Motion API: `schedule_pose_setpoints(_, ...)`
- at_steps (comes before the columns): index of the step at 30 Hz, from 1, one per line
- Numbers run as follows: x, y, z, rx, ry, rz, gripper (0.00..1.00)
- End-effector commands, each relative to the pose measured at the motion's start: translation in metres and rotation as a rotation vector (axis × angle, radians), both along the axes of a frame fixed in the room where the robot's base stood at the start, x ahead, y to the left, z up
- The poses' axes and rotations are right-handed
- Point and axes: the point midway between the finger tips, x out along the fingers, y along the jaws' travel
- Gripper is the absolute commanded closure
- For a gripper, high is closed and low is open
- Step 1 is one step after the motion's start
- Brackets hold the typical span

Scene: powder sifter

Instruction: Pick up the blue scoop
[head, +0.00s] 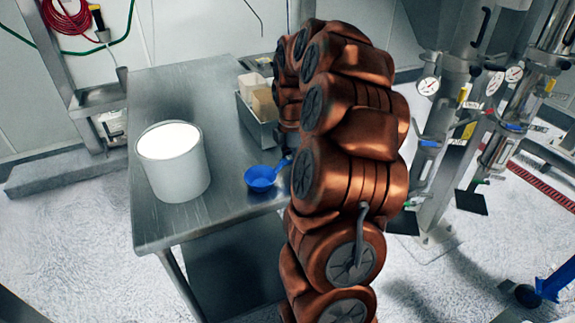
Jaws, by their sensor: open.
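The blue scoop (260,179) rests on the metal table near its front right edge. Its bowl faces up and its handle points up and to the right, toward my arm. The far end of the handle meets the outline of my arm, so I cannot tell whether anything touches it. My copper-coloured arm arches over the right side of the table, and its far part comes down behind the nearer links. My gripper is hidden behind the arm, so its place relative to the scoop does not show.
A white bucket (181,178) filled with white powder stands left of the scoop on the steel table (166,98). A grey metal bin (254,122) holding small boxes sits behind the scoop. The table's back left is clear. Steel processing equipment with gauges stands at the right.

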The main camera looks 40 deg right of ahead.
Motion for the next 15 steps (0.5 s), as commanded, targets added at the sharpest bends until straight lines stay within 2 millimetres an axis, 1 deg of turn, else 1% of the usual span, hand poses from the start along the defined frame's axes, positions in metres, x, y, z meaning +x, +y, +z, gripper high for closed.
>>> schedule_pose_setpoints(4, 0.0002, -0.0001, 0.0001, 0.0, -0.001, 0.0, 0.5)
schedule_pose_setpoints(5, 0.0001, 0.0001, 0.0001, 0.0, -0.001, 0.0, 0.52)
schedule_pose_setpoints(15, 0.0001, 0.0002, 0.0002, 0.0, -0.001, 0.0, 0.88)
